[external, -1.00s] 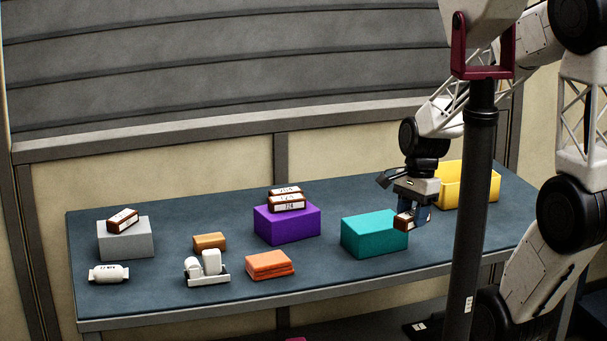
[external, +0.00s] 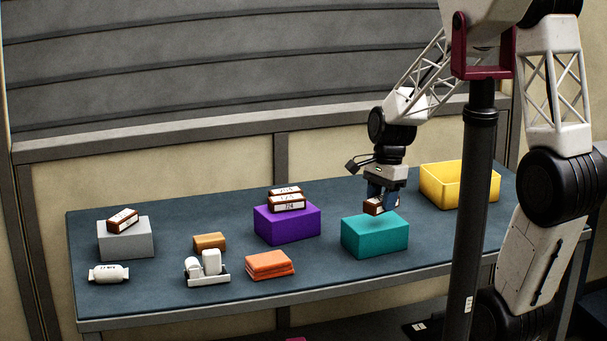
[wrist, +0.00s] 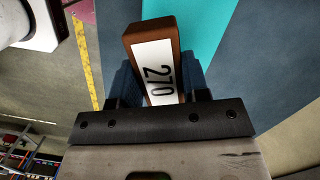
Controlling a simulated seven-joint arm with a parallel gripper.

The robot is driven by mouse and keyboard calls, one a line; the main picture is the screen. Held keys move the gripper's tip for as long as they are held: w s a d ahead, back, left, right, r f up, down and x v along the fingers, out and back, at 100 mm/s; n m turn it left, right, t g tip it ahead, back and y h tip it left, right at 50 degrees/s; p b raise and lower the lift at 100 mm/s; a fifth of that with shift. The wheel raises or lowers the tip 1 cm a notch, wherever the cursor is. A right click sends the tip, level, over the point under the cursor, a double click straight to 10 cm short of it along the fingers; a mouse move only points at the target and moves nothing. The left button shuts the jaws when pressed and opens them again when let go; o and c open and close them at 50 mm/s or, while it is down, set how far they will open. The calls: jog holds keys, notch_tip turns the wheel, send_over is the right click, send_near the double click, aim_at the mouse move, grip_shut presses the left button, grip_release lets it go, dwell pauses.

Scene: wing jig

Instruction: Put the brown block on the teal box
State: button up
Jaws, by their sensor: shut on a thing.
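The teal box (external: 374,238) stands at the right of the middle of the table. My gripper (external: 381,194) points down and is shut on a brown block (external: 374,208) with a white label. The block appears just above the teal box's back edge in the external view; its exact height over it is hard to tell. In the wrist view the block (wrist: 150,45), its label reading 270, sits between my two fingers, with part of the teal box (wrist: 192,25) below and beside it. Another, plain brown block (external: 209,241) lies on the table farther left.
A purple box (external: 286,225) with labelled brown blocks on top stands left of the teal box. A yellow bin (external: 458,190) stands to the right. An orange stack (external: 269,265), a white part (external: 207,268) and a grey box (external: 126,242) lie farther left.

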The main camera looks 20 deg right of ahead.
aim_at(374, 222)
jog(key=shift+w+a+f, duration=0.1)
jog(key=shift+w, duration=0.5)
jog(key=shift+w+a+f, duration=0.1)
jog(key=shift+w, duration=0.45)
jog(key=shift+f, duration=1.65)
jog(key=shift+f, duration=0.15)
jog(key=o, duration=0.9)
jog(key=shift+o, duration=0.2)
notch_tip(374, 222, up, 12)
jog(key=d, duration=0.1)
jog(key=shift+w+d, duration=0.35)
jog(key=shift+s, duration=0.1)
